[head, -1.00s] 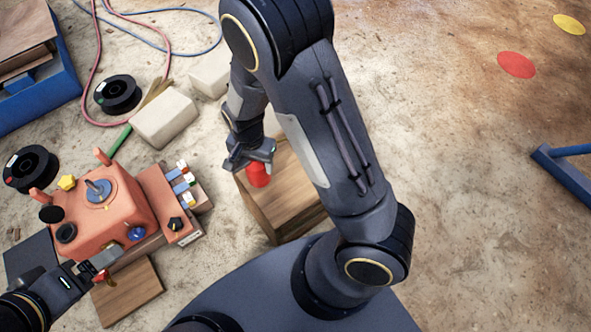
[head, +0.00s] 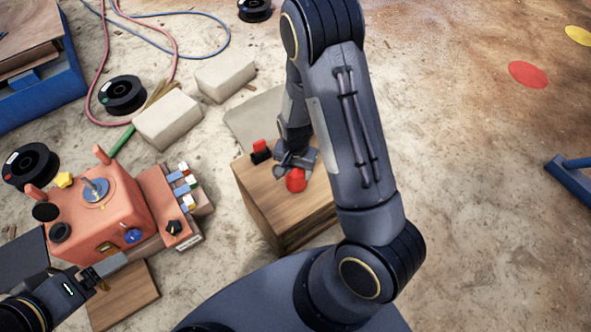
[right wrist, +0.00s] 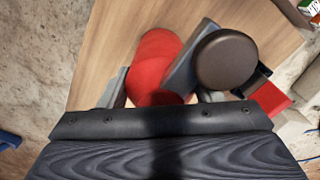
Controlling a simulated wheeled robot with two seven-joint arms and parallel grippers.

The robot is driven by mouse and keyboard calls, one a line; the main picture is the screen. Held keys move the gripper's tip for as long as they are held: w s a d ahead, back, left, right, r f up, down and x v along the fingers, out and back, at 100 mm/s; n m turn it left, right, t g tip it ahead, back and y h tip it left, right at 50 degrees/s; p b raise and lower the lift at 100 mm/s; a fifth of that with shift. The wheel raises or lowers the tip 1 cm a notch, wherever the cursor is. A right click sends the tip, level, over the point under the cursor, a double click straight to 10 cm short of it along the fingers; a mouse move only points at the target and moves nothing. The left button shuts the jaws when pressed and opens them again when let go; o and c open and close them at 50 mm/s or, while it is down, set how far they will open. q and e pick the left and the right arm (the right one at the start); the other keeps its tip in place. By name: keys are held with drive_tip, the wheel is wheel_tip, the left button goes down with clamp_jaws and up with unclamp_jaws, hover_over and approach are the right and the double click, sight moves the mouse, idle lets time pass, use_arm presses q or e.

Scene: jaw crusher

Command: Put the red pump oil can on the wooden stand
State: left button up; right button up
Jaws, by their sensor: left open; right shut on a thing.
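The red pump oil can (head: 295,181) is in my right gripper (head: 295,164), at the wooden stand (head: 285,218) right of the crusher. I cannot tell whether its base touches the stand top. In the right wrist view the red can (right wrist: 155,62) lies between the grey fingers, over the wood top (right wrist: 112,38); a dark round disc (right wrist: 225,59) is beside it, partly covering a finger. My left gripper (head: 108,268) is open at the front edge of the orange jaw crusher (head: 105,215); its fingertips are small in view.
A small red and black object (head: 261,151) stands on the stand's far left corner. Pale blocks (head: 168,120), black spools (head: 122,95) and hoses lie behind. A blue frame (head: 570,178) is at the right. The floor between is open.

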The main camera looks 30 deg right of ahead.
drive_tip(key=shift+r, duration=0.1)
drive_tip(key=o, duration=0.9)
drive_tip(key=shift+f, duration=0.25)
drive_tip(key=shift+c, duration=0.2)
drive_tip(key=o, duration=0.4)
drive_tip(key=shift+o, duration=0.2)
drive_tip(key=shift+r, duration=0.1)
